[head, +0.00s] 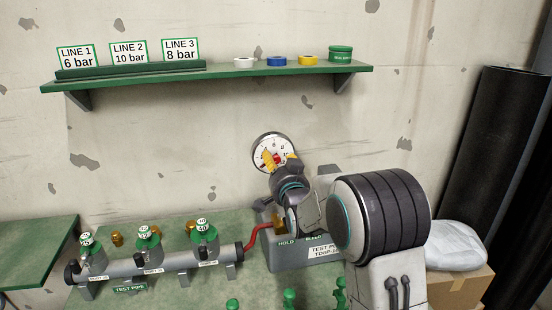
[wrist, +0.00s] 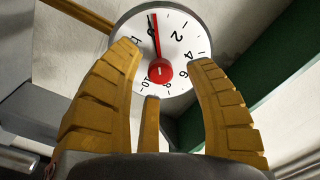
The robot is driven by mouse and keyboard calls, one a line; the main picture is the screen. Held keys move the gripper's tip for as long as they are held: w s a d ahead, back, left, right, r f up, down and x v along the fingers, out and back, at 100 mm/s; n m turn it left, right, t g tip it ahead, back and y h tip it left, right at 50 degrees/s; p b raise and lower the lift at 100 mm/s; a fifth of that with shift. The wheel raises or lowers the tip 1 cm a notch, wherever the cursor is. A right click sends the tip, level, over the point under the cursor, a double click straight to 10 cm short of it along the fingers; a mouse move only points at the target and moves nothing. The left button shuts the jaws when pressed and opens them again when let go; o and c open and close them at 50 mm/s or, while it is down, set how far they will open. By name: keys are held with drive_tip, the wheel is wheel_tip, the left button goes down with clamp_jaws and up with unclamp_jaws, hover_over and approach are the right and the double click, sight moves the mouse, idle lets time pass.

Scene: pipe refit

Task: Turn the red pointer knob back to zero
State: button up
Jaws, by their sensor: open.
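The pressure gauge has a white dial (wrist: 180,50) with a dark rim; in the head view, the gauge (head: 262,150) is partly behind my gripper. The red pointer knob (wrist: 160,71) sits at the dial's middle. A thin red pointer and a black needle lie close together, both towards the top of the dial in the wrist view. The zero mark is not readable. My gripper (wrist: 166,64) has its yellow fingers open, spread to the left, right and below the knob, apart from it in that view. Contact cannot be told. In the head view my gripper (head: 279,161) is in front of the dial.
A grey test pump box (head: 290,254) stands below my gripper, with a red hose (head: 257,236) to the test pipe (head: 165,262) and its valves. A green shelf (head: 215,76) with line cards and tape rolls is above. A cardboard box (head: 460,287) is at right.

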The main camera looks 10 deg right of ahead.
drive_tip(key=shift+w, duration=0.95)
clamp_jaws()
